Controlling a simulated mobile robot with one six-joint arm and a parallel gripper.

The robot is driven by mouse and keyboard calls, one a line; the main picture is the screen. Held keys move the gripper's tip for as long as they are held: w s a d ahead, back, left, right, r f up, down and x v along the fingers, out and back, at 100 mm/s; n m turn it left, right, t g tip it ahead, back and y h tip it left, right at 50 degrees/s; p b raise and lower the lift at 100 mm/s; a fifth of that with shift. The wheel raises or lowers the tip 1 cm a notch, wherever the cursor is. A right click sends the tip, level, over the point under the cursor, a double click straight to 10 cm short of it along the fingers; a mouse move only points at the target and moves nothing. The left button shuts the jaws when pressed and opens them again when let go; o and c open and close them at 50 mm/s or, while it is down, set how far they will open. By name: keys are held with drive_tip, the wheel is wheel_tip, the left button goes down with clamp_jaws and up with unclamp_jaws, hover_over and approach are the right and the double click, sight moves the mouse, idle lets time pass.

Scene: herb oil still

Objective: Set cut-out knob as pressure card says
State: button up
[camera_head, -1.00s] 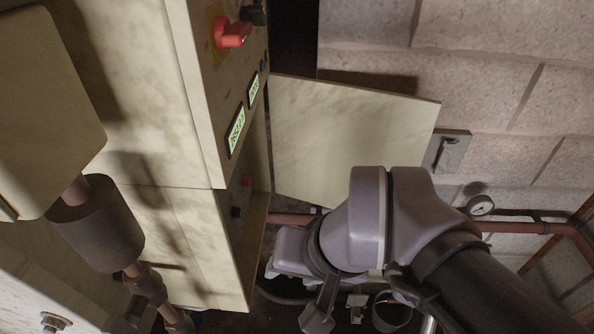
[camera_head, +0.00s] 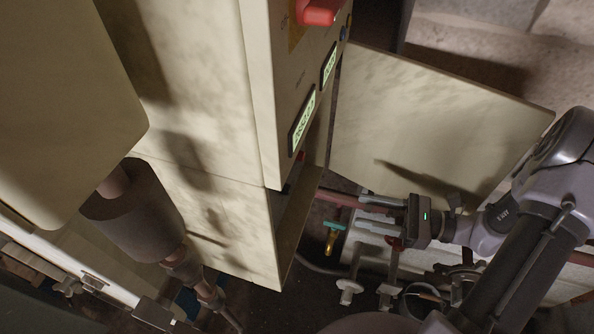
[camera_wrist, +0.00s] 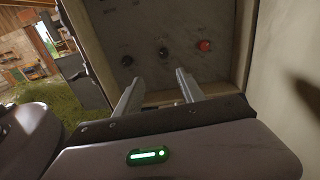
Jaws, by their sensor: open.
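My gripper (camera_head: 359,211) is open and empty, its fingers pointing left toward the open lower bay of the cream cabinet (camera_head: 230,220). In the wrist view my gripper (camera_wrist: 158,77) faces a panel (camera_wrist: 185,25) inside this bay. The panel carries a dark left knob (camera_wrist: 127,60), a dark middle knob (camera_wrist: 164,53) and a red round control (camera_wrist: 204,46). The fingers are apart from all three, with the middle knob beyond the gap between the tips. I cannot tell which is the cut-out knob. I make out no readable pressure card.
The cabinet's open door (camera_head: 430,120) stands close above my gripper in the head view. Two lit displays (camera_head: 302,122) and a red handle (camera_head: 319,11) are on the upper face. A copper pipe with a grey sleeve (camera_head: 135,210) is left.

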sight(290, 191)
drive_tip(key=shift+m+t, duration=0.4)
drive_tip(key=b+x, duration=0.1)
drive_tip(key=x, duration=0.4)
drive_tip(key=b+x, duration=0.1)
drive_tip(key=x, duration=0.5)
drive_tip(key=b+x, duration=0.1)
drive_tip(key=x, duration=0.5)
drive_tip(key=shift+w+f+b, duration=0.1)
drive_tip(key=shift+f+b, duration=0.2)
drive_tip(key=shift+c, duration=0.3)
clamp_jaws()
